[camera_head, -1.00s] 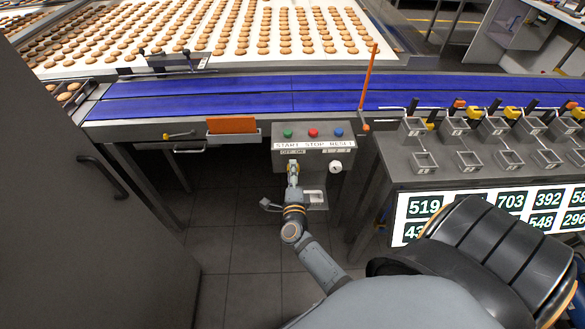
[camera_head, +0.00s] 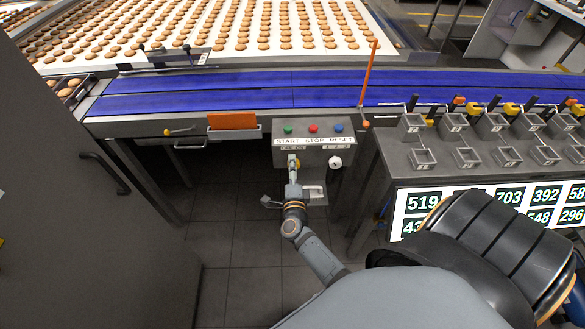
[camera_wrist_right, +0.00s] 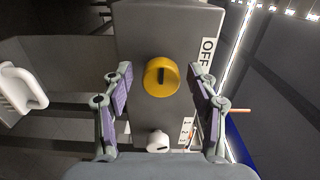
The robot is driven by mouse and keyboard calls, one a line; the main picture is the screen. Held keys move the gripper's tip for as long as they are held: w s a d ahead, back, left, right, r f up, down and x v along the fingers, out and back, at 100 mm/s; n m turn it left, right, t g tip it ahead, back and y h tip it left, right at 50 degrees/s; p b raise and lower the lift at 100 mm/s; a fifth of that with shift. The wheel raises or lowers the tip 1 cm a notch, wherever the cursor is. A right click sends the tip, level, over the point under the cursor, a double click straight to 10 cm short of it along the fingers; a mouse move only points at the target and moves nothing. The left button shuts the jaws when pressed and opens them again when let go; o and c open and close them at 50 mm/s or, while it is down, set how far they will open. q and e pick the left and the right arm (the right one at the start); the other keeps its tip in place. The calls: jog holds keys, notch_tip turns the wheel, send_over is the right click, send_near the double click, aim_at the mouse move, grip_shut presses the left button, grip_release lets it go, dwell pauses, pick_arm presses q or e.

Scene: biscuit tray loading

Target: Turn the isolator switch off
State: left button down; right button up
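The isolator switch is a round yellow knob (camera_wrist_right: 165,88) with a black slot, on a grey control box (camera_head: 282,163). In the right wrist view the slot runs up and down the picture. An OFF label (camera_wrist_right: 207,50) sits to the knob's right there; the lettering beside it is hidden by a finger. My right gripper (camera_wrist_right: 158,74) is open, with one finger on each side of the knob and gaps showing. In the head view the right gripper (camera_head: 293,161) is in front of the box and mostly covers the knob. My left gripper is not in view.
Green (camera_head: 288,129), red (camera_head: 313,128) and blue (camera_head: 339,128) buttons sit above the knob. A white selector (camera_head: 336,162) is to its right, and a pale handle (camera_wrist_right: 18,88) is close by. The blue conveyor (camera_head: 240,95) runs behind. A grey cabinet (camera_head: 85,230) stands left.

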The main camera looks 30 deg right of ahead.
jog(key=v, duration=0.7)
jog(key=shift+s+a, duration=0.15)
jog(key=shift+s, duration=0.1)
dwell(0.3)
jog(key=s+a+f+n+g+y, duration=0.1)
jog(key=a+f+n+y, duration=0.2)
jog(key=f+n, duration=0.35)
jog(key=s+a+f+n+g+y, duration=0.1)
jog(key=a+f+n+y, duration=0.15)
jog(key=f, duration=0.65)
jog(key=s+d+f+n+g+y, duration=0.1)
jog(key=s+f+n+g+y, duration=0.2)
jog(key=s+f, duration=1.6)
jog(key=f+n+g, duration=0.1)
jog(key=n+g, duration=0.3)
jog(key=n, duration=0.4)
jog(key=shift+s+d+f+g+y, duration=0.2)
jog(key=shift+s+f+g+y, duration=0.05)
jog(key=shift+g+y, duration=0.15)
jog(key=s+d+f+n+g, duration=0.1)
jog(key=s, duration=0.3)
jog(key=s+d+f+n+g, duration=0.2)
jog(key=s, duration=0.3)
jog(key=s+d+f+n+g+h, duration=0.1)
jog(key=s, duration=0.3)
jog(key=shift+s+d+f, duration=0.15)
jog(key=shift+d+f, duration=0.05)
jog(key=shift+d, duration=0.15)
jog(key=shift+c, duration=0.4)
